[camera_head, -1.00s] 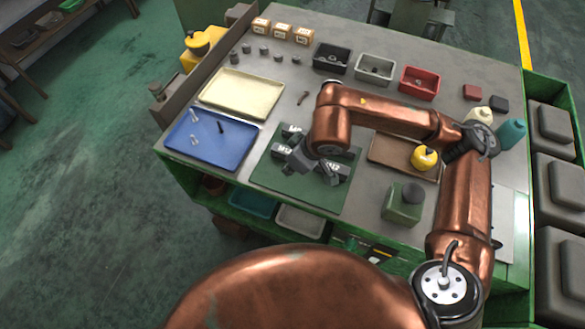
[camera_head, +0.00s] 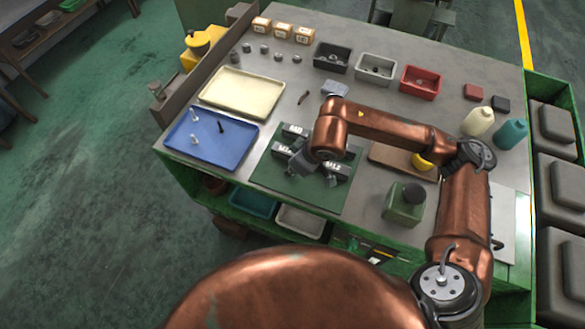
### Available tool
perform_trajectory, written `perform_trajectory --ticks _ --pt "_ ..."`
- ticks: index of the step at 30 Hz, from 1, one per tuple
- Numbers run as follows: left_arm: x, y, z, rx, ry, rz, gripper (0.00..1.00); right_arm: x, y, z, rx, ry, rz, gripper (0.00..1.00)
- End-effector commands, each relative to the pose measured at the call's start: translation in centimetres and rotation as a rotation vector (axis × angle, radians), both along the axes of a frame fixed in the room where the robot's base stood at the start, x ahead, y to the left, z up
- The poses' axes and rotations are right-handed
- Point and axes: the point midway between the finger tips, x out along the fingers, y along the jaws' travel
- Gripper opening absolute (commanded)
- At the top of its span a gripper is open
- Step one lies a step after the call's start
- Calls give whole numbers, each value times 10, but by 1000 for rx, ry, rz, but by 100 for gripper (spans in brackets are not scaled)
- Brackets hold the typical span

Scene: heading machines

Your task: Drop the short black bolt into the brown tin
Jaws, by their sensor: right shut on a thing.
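My right gripper (camera_head: 302,163) is low over the green mat (camera_head: 270,178), among black blocks with white size marks. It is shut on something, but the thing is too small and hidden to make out. A black bolt (camera_head: 221,127) lies in the blue tray (camera_head: 240,150) at the left, apart from the gripper; I cannot tell whether it is the short one. A shallow brown tin (camera_head: 385,160) sits right of the mat, partly covered by my right forearm; its inside is mostly hidden. My left gripper is not in view.
Pale bolts (camera_head: 194,138) lie in the blue tray. A cream tray (camera_head: 243,92) is behind it. Black (camera_head: 333,57), grey (camera_head: 376,68) and red (camera_head: 420,82) bins stand at the back.

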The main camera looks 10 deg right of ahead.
Motion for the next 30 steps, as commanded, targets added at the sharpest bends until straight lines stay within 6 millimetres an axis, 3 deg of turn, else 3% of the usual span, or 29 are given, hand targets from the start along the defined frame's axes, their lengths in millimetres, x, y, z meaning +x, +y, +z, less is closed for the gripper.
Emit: perform_trajectory --ticks 9,20,23,30 --pt "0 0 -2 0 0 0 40 0 0 -2 -1 1 0 23" --pt "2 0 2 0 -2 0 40 0 0 2 0 0 -1 24" --pt "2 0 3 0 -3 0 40 -2 -2 11 0 -3 -1 24" --pt "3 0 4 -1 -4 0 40 -16 -15 58 -1 -5 -1 24"
